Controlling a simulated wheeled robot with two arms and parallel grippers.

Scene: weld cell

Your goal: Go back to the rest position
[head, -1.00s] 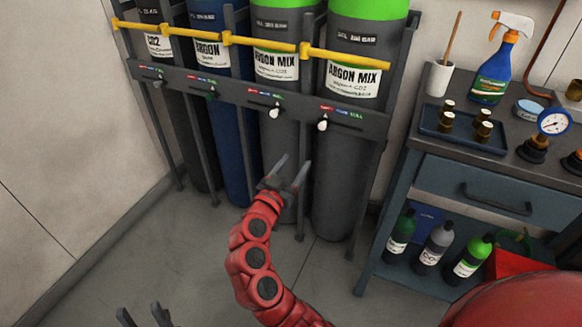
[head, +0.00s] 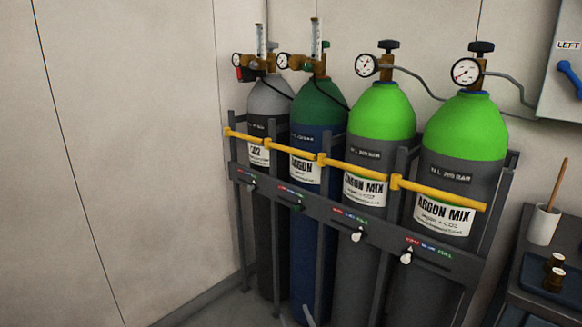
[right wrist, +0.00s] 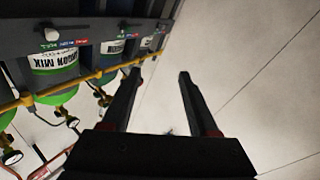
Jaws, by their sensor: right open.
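My right gripper shows in the right wrist view (right wrist: 160,80) with its two dark fingers spread apart and nothing between them. In the head view only a bit of its fingers (head: 308,315) shows at the bottom edge, in front of the gas rack. My left gripper is out of view.
A dark rack (head: 335,220) with a yellow bar (head: 355,172) holds a CO2 cylinder (head: 268,98), an argon cylinder (head: 318,102) and two argon mix cylinders (head: 381,112) (head: 466,125). A bench (head: 545,304) with a cup (head: 543,226) stands at right. Bare wall fills the left.

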